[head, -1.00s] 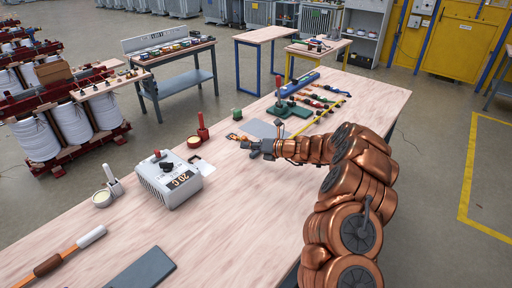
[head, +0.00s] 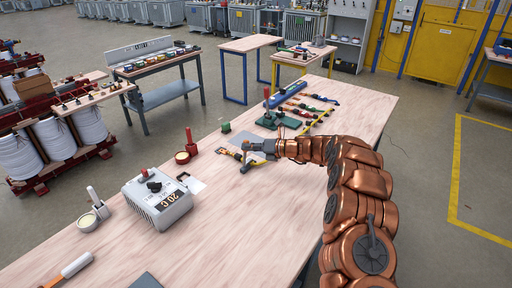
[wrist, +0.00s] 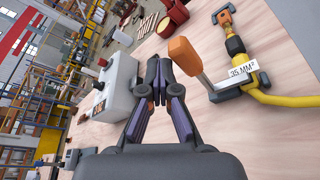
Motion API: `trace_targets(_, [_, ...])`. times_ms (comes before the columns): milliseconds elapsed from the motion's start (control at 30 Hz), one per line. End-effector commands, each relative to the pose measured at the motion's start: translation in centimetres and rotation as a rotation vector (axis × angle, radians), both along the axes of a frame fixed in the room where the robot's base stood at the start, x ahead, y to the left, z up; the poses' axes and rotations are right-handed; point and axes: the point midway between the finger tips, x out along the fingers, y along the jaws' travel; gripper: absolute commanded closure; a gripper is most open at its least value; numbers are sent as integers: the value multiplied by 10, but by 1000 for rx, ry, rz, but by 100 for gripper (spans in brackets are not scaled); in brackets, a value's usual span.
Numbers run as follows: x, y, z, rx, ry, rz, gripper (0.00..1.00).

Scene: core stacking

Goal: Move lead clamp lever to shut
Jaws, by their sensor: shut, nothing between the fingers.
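The lead clamp (wrist: 226,93) lies on the bench on the right of the wrist view, with a yellow cable and a "35 MM²" label. Its lever (wrist: 185,56) has an orange handle on a metal arm that stands up from the clamp, tilted toward my gripper. My gripper (wrist: 156,75) is shut and empty, just left of the orange handle in that view. I cannot tell whether they touch. In the head view my gripper (head: 252,147) is low over the bench beside the clamp, partly hiding it; the lever is too small to make out clearly there.
A grey box with a dial (head: 157,198) stands on the wooden bench (head: 225,225) to the left. A red-handled item (head: 191,143) and a small tin (head: 182,157) stand behind it. A green-based device (head: 270,120) and several cables lie beyond. The near bench is mostly clear.

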Motion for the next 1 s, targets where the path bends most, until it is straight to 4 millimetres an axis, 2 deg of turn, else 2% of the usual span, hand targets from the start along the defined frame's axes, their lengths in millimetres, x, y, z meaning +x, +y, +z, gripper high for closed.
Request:
trace_targets(633, [2, -4, 3, 2, -4, -6, 100])
trace_targets(767, [1, -15, 3, 2, -3, -8, 100])
trace_targets(1000, [-9, -51, 0, 2, -2, 1, 100])
